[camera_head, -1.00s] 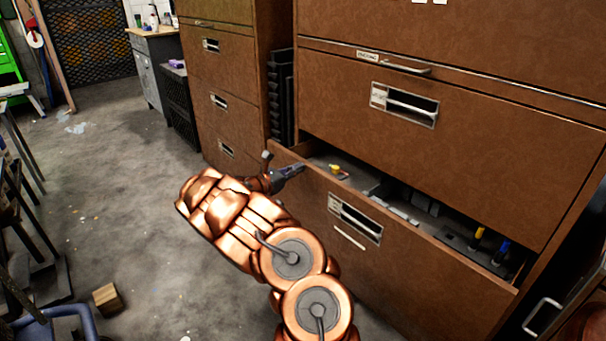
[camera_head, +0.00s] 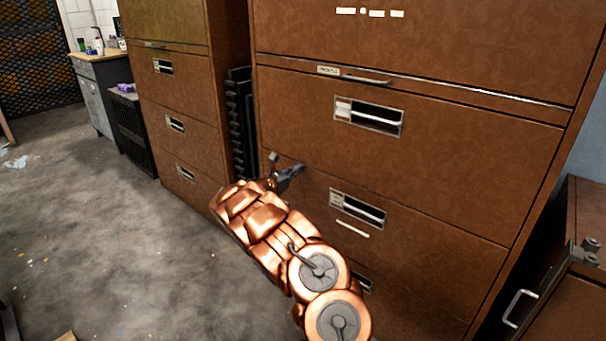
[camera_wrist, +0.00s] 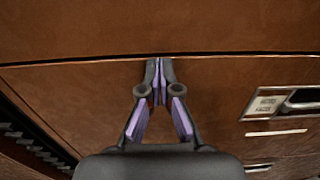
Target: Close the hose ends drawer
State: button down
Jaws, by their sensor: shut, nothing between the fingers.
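The drawer (camera_head: 440,236) is a wide brown front in the tall brown cabinet. It now sits about level with the front above it, with only a thin seam along its top edge. It has a label holder with a recessed pull (camera_head: 358,208) and a pale strip below. My gripper (camera_head: 292,171) is at the drawer's upper left corner, at or very near the front. In the wrist view the drawer (camera_wrist: 90,105) fills the lower part, and my gripper (camera_wrist: 158,68) is shut and empty with its tips at the top seam. The label's words are too small to read surely.
Another drawer with a pull (camera_head: 368,116) is above, and a lower pull is partly hidden by my arm. A second brown cabinet (camera_head: 180,95) stands at left, with a dark stack between. A handled brown unit (camera_head: 560,300) is at right.

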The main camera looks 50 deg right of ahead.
jog(key=shift+d, duration=0.25)
jog(key=shift+s+d+r, duration=0.1)
jog(key=shift+s+d, duration=0.05)
jog(key=shift+s, duration=0.05)
jog(key=w+a+p, duration=0.1)
jog(key=a+p, duration=0.1)
jog(key=a, duration=1.2)
jog(key=shift+a, duration=0.35)
jog(key=s+a+r+m+g+y+p, duration=0.35)
jog(key=s+r+m+p, duration=0.25)
jog(key=s+r, duration=0.5)
jog(key=s+a+r+m+g+y+p, duration=0.2)
jog(key=s+a+r+m+p, duration=0.3)
jog(key=s+r, duration=0.6)
jog(key=s+a+r+m+t+y+p, duration=0.1)
jog(key=s+a+r+m+y+p, duration=0.1)
jog(key=a, duration=0.9)
jog(key=s+a+r+m+t+y+p, duration=0.2)
jog(key=s+a+r+y+p, duration=0.3)
jog(key=s+a+p, duration=0.4)
jog(key=s+a+r+m+t+y+p, duration=0.1)
jog(key=s+a+r+y+p, duration=0.3)
jog(key=a, duration=1.1)
jog(key=shift+s+m+y+p, duration=0.8)
jog(key=shift+s+p, duration=0.3)
jog(key=shift+s, duration=0.1)
